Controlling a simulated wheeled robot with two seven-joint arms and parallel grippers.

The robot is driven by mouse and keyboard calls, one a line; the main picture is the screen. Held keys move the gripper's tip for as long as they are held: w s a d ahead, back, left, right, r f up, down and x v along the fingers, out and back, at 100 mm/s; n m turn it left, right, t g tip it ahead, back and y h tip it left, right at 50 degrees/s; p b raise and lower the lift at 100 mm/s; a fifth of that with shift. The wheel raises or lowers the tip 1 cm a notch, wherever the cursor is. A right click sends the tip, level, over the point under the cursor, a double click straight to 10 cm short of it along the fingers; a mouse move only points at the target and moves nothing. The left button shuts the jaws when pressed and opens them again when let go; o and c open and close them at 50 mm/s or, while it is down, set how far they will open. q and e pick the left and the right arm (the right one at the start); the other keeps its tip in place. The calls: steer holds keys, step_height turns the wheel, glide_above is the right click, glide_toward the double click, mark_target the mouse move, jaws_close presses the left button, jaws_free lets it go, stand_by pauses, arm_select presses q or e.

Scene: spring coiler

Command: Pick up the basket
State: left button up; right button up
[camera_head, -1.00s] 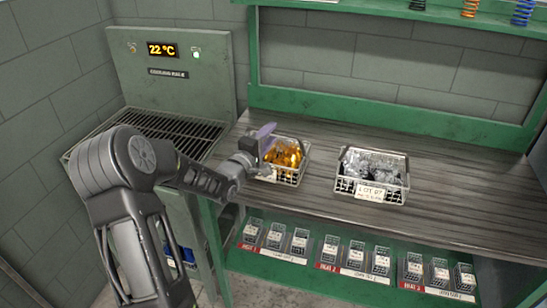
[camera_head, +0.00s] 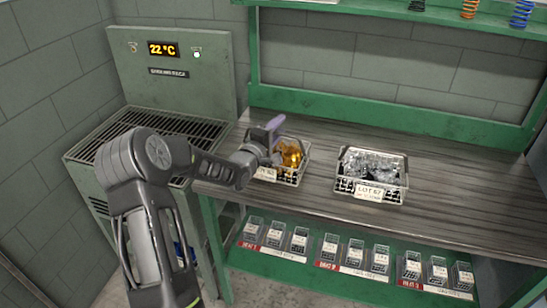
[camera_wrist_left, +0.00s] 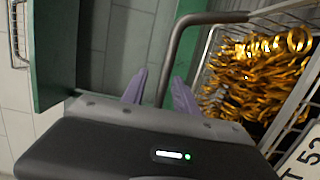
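A wire basket (camera_head: 292,178) of gold-coloured parts stands on the left part of the wooden bench; its label ends in 52 in the left wrist view (camera_wrist_left: 300,160). My left gripper (camera_head: 273,128) is at its left side, partly hiding it. In the wrist view my two purple fingers (camera_wrist_left: 158,92) are apart, with the basket's grey bar handle (camera_wrist_left: 172,50) running between them. I cannot tell whether they touch it. A second wire basket (camera_head: 345,186), labelled LOT 67, holds silvery parts further right. My right gripper is out of view.
A grey-green cabinet with a 22 °C display (camera_head: 165,48) and a slatted top (camera_head: 170,125) adjoins the bench (camera_head: 455,205) on the left. A green frame (camera_head: 400,117) backs the bench. Several small containers sit on the lower shelf (camera_head: 315,273). The bench's right side is clear.

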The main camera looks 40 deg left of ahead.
arm_select(q)
steer(key=shift+c, duration=0.2)
jaws_close()
stand_by(0.3)
stand_by(0.9)
steer(key=shift+r, duration=0.1)
